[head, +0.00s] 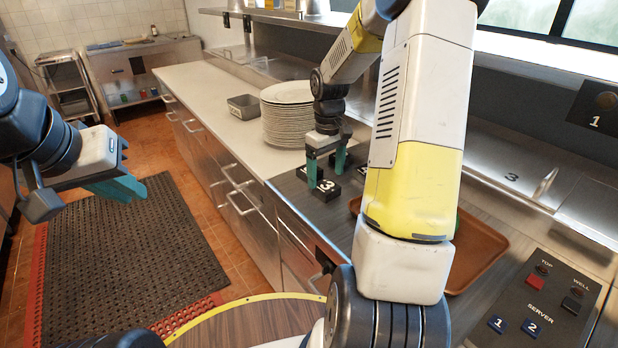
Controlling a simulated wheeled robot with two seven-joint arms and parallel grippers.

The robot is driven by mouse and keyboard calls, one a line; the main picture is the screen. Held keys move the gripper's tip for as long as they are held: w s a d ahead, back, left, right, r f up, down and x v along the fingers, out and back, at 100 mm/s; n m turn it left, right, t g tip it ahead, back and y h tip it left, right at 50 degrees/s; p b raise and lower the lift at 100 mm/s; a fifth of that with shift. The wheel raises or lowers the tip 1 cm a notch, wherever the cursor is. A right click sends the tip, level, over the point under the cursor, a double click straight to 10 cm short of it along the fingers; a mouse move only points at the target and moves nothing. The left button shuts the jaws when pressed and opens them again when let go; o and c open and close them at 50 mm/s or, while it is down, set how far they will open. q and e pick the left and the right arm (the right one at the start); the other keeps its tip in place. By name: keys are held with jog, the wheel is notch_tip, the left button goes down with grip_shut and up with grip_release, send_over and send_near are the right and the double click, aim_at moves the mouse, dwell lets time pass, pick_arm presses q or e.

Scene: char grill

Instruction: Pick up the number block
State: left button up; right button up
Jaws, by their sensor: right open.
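A small black number block marked 3 (325,190) lies on the dark counter in the head view. Two more dark blocks lie close by, one partly hidden behind a finger on the left (301,173) and one to the right (361,171). My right gripper (327,170) points down at the blocks with its teal fingers apart and nothing visible between them. Its left finger tip is just behind block 3; I cannot tell whether they touch. My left gripper (122,188) hangs over the floor at the left, away from the blocks. Its finger gap is unclear.
A stack of white plates (287,115) stands just left of my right gripper, with a grey metal container (243,107) beyond it. A brown tray (482,262) lies right of the blocks, partly behind my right arm. A button panel (540,305) is at lower right.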

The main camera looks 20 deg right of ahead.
aim_at(327, 186)
notch_tip(327, 186, down, 4)
jog(key=shift+s+d+r, duration=0.1)
jog(key=shift+r, duration=0.1)
jog(key=c, duration=1.5)
jog(key=shift+c, duration=0.2)
jog(key=shift+r, duration=0.15)
